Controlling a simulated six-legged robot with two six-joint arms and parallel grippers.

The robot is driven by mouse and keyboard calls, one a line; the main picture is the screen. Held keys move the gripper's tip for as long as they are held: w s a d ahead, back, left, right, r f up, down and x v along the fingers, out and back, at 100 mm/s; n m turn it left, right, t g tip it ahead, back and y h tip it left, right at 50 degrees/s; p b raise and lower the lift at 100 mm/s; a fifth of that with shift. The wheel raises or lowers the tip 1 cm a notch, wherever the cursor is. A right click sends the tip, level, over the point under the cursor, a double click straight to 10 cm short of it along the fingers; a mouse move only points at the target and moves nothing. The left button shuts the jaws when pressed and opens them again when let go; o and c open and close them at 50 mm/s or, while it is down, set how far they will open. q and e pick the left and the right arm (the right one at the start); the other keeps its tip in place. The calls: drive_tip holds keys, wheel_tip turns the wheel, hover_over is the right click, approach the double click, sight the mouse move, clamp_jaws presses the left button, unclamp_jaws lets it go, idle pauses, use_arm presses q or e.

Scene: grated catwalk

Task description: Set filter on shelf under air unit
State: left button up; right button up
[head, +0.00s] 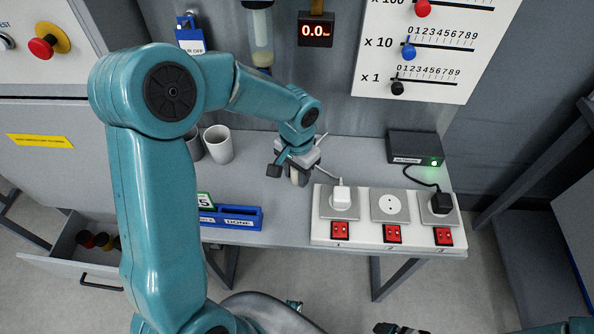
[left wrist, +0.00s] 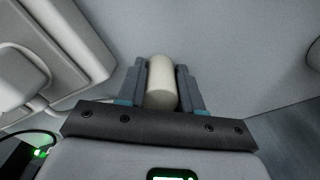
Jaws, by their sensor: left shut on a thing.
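My left gripper (head: 297,174) is shut on a cream-white cylinder, the filter (head: 295,178). In the left wrist view the filter (left wrist: 162,82) sits between the two grey fingers (left wrist: 162,90). The grey shelf (head: 262,190) spreads below the gripper; I cannot tell whether the filter touches it. The air unit (head: 261,35), with a clear bowl, hangs on the wall above and behind the gripper; its top is cut off. At the bottom edge of the head view a dark piece (head: 400,328) may be my right gripper; its jaws cannot be made out.
A white socket strip (head: 390,232) with red switches and a plugged-in white plug (head: 342,194) lies just right of the gripper. A black box (head: 414,148) stands at the back right. Grey cups (head: 218,145) and a blue tray (head: 238,221) are left. A drawer (head: 78,262) is open.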

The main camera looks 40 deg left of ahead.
use_arm(q)
drive_tip(key=o, duration=1)
drive_tip(key=shift+r+p, duration=0.3)
drive_tip(key=shift+r, duration=0.05)
wheel_tip(320, 180, up, 12)
drive_tip(key=shift+f+p, duration=0.25)
drive_tip(key=shift+p, duration=0.2)
drive_tip(key=shift+r, duration=0.1)
